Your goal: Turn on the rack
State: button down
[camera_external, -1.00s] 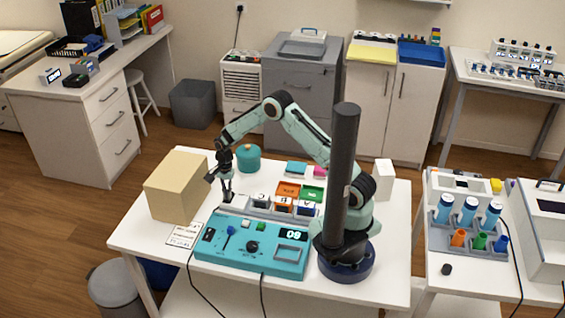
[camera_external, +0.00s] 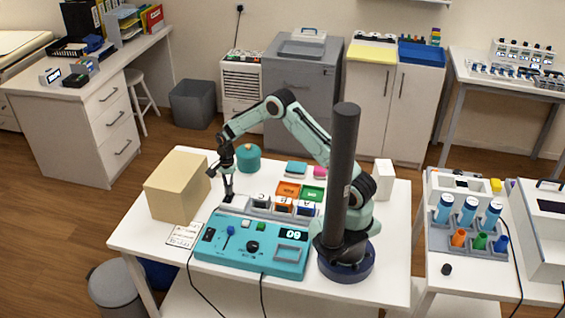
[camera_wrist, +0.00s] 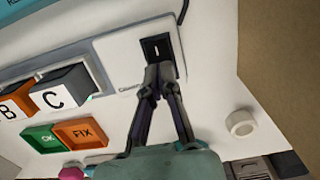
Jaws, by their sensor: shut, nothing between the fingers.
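The rack (camera_external: 262,212) is a low pale unit behind the turquoise panel, with lettered blocks on it. In the wrist view, its white end plate (camera_wrist: 118,58) carries a black rocker switch (camera_wrist: 157,47) in a dark frame. My gripper (camera_wrist: 162,72) is shut and empty, with its fingertips at the near edge of the switch. I cannot tell whether they touch it. Whether the switch is on or off is unclear.
The turquoise panel (camera_external: 220,257) stands in front of the rack. A beige box (camera_external: 172,190) is close on the left, and a teal canister (camera_external: 248,160) stands behind. Orange (camera_external: 288,190) and green (camera_external: 312,193) trays sit beyond the blocks.

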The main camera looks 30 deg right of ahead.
aim_at(228, 199)
notch_tip(228, 199, up, 14)
jog(key=s+a, duration=0.1)
jog(key=shift+s+a+f, duration=0.15)
jog(key=shift+s+f, duration=0.05)
jog(key=shift+f, duration=0.05)
dwell(0.4)
